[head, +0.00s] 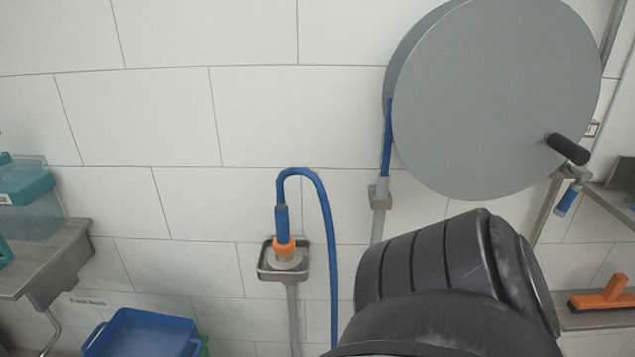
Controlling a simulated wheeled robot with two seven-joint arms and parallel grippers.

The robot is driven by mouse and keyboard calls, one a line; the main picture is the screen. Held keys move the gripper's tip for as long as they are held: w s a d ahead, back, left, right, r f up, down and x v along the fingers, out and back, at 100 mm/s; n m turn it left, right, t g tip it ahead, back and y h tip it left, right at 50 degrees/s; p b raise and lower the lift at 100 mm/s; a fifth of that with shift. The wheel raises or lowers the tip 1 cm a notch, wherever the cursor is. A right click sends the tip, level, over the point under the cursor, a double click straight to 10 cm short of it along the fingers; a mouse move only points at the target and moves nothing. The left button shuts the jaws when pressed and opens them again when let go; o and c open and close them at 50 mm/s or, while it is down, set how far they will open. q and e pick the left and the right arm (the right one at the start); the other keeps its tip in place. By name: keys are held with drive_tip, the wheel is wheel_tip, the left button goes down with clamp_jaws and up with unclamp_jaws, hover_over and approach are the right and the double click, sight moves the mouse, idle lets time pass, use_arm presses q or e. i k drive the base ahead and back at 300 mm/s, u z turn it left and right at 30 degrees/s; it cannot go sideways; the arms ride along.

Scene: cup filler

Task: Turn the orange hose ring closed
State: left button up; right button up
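The orange hose ring (284,245) sits low in the middle of the head view, around the lower end of a blue hose coupling (282,222). It is just above a grey metal wall fitting (283,262) on a vertical pipe. The blue hose (326,215) arches up from the coupling and drops down to its right. A dark, ribbed arm part of mine fills the lower right, to the right of the ring and apart from it. Neither gripper shows.
A large grey hose reel (490,100) with a black handle hangs on the tiled wall at upper right. A metal shelf (55,262) with teal containers is at left, above a blue crate (145,335). An orange squeegee (602,297) lies on a right shelf.

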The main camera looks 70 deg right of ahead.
sight(288, 249)
drive_tip(key=u, duration=0.05)
drive_tip(key=k, duration=0.5)
drive_tip(key=z, duration=1.1)
drive_tip(key=i, duration=0.95)
